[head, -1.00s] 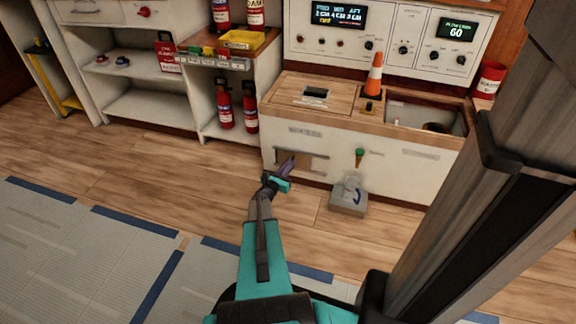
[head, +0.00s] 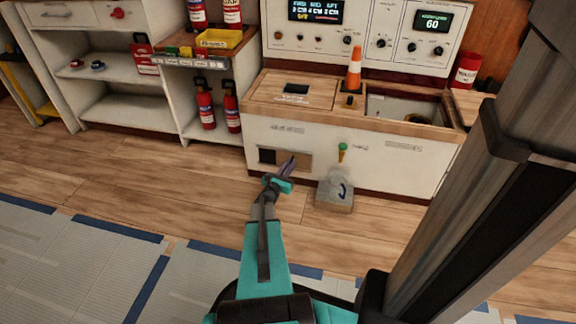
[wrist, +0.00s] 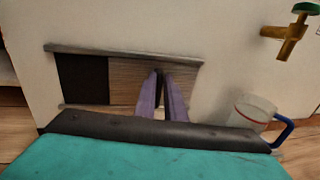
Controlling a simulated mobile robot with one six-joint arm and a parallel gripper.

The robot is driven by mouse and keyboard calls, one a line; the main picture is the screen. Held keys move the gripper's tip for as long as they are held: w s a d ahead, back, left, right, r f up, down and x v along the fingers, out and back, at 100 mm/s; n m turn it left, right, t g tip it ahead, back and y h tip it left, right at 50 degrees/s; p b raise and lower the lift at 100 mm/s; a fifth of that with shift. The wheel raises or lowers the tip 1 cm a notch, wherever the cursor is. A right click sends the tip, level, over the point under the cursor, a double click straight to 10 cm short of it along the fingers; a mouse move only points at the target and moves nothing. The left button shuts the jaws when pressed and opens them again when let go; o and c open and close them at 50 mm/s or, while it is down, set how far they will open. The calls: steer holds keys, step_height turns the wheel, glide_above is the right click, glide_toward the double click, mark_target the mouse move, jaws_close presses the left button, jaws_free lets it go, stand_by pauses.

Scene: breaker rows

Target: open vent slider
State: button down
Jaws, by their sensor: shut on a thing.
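The vent slider (head: 305,162) is a brownish panel low on the white cabinet front. It also shows in the wrist view (wrist: 126,82), between an upper and a lower rail. A dark vent opening (wrist: 82,79) is uncovered to its left; the opening also shows in the head view (head: 266,156). My gripper (wrist: 162,74) has its purple fingers against the slider, right of its middle, and is shut on it. The part between the fingertips is hidden. In the head view, my gripper (head: 291,163) reaches the panel from the front.
A green-handled brass tap (wrist: 288,36) sticks out to the right. Below it, a clear jug (wrist: 250,112) with a blue handle stands on a grey block (head: 335,204). Fire extinguishers (head: 206,106) stand on the shelf to the left.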

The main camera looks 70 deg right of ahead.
steer(key=shift+d, duration=0.1)
steer(key=c, duration=1.8)
jaws_free()
steer(key=shift+c, duration=0.2)
steer(key=shift+w, duration=0.1)
steer(key=w+a+p, duration=0.1)
steer(key=a+p, duration=0.2)
steer(key=a, duration=1.1)
steer(key=shift+p, duration=0.4)
